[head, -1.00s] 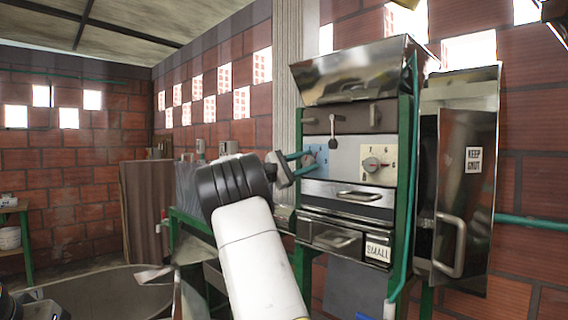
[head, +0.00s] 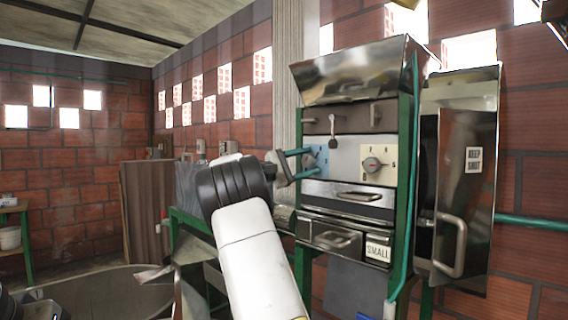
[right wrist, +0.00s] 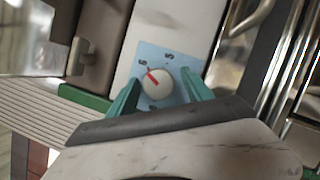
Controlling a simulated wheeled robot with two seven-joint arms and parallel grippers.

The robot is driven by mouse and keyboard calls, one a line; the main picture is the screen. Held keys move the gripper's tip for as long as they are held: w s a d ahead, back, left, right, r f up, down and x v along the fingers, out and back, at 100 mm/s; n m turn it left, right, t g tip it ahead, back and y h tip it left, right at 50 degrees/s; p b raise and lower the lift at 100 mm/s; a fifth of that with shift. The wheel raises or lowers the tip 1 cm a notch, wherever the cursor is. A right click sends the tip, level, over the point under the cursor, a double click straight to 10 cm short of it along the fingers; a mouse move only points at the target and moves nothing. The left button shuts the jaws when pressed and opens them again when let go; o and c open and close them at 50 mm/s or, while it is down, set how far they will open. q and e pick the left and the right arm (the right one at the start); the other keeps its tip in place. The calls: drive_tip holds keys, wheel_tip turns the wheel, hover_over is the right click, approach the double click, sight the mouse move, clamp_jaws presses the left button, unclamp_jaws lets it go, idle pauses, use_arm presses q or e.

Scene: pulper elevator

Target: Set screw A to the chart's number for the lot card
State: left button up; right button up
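My right gripper (head: 312,160) is at the blue dial plate (head: 321,156) on the machine's front and partly hides it. In the right wrist view, the blue plate (right wrist: 174,101) carries a round pale knob (right wrist: 157,88) with a red pointer aimed to the picture's upper left. The two teal fingers of the gripper (right wrist: 160,82) stand apart on either side of this knob, with a gap visible. A second, cream dial plate (head: 381,155) to the right has its own grey knob (head: 371,164). A card (head: 378,252) below reads SMALL. My left gripper is not clearly seen.
A drawer handle (head: 358,196) sticks out under the dials, and another (head: 334,240) sits lower. A steel door (head: 466,190) labelled KEEP SHUT, with a large handle, stands to the right. A round metal vat (head: 100,290) is at lower left.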

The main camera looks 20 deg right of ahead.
drive_tip(key=a+f, duration=0.1)
drive_tip(key=a, duration=0.6)
drive_tip(key=shift+s+a+f, duration=0.2)
drive_tip(key=shift+a+f, duration=0.05)
drive_tip(key=shift+a, duration=0.1)
